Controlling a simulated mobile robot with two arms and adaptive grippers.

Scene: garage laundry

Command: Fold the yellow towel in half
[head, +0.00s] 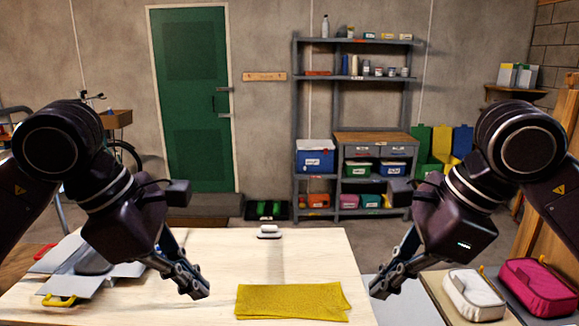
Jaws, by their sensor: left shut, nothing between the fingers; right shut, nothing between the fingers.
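The yellow towel (291,303) lies flat near the front edge of the pale wooden table, in the middle of the head view. It is a wide, short strip, and its right end shows slightly offset layers. My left gripper (199,293) is shut and empty, pointing down to the left of the towel and apart from it. My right gripper (382,292) is shut and empty, to the right of the towel and apart from it.
A grey folding board (85,266) with yellow and red handles lies at the table's left. A small white-and-dark object (269,231) stands at the table's back. A white pouch (470,294) and a pink pouch (537,287) lie at the right. The table between is clear.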

